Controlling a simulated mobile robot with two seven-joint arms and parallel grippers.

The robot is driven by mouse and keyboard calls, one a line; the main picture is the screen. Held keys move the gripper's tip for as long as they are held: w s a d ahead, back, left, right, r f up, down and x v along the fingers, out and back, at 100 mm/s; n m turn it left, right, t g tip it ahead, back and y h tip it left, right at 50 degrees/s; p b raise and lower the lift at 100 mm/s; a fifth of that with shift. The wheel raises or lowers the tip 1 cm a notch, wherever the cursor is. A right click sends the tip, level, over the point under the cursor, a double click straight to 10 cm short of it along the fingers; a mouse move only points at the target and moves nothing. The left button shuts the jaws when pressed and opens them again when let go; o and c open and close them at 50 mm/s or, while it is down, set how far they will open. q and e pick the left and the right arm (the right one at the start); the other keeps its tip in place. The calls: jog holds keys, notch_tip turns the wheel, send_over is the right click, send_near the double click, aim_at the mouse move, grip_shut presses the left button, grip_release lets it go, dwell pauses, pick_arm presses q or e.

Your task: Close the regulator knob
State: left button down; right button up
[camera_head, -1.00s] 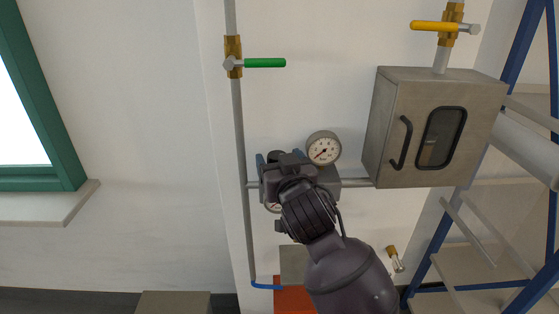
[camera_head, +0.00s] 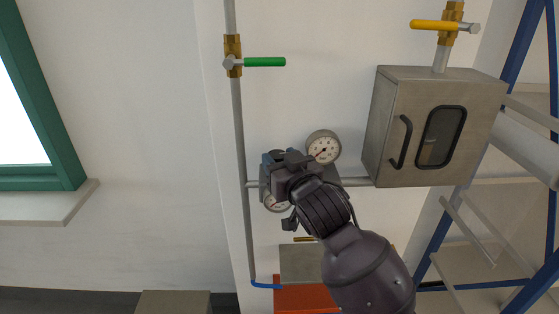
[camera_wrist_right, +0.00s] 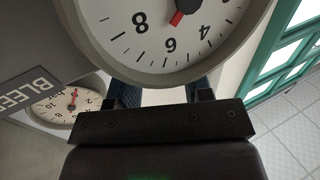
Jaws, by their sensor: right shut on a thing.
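My right gripper (camera_head: 270,163) is at the pressure regulator on the wall pipe, shut on the regulator knob. The knob is hidden behind the gripper in the head view and behind a gauge in the right wrist view. An upper round gauge (camera_head: 323,147) sits just right of the gripper. A lower gauge (camera_head: 277,202) shows partly below it. In the right wrist view the large gauge (camera_wrist_right: 170,30) covers most of the fingers, and a smaller gauge (camera_wrist_right: 65,104) is at left. My left gripper is not in view.
A green-handled valve (camera_head: 264,62) is on the vertical pipe above. A grey metal cabinet (camera_head: 384,130) with a window stands right of the regulator, under a yellow-handled valve (camera_head: 433,26). A blue-framed rack (camera_head: 520,55) is at far right.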

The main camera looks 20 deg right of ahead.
jog(key=shift+w+d+n+g+y, duration=0.1)
jog(key=shift+n+g+y, duration=0.25)
jog(key=shift+n+y, duration=0.55)
jog(key=shift+s+d+n+g+y, duration=0.15)
jog(key=shift+n+g+y, duration=0.25)
jog(key=shift+y, duration=0.85)
jog(key=shift+w+d+n+g+y, duration=0.15)
jog(key=shift+n+g+y, duration=0.1)
jog(key=shift+n+y, duration=0.7)
jog(key=shift+y, duration=0.5)
jog(key=o, duration=0.9)
jog(key=shift+a+m+h, duration=0.15)
jog(key=shift+m+h, duration=0.2)
jog(key=shift+h, duration=0.35)
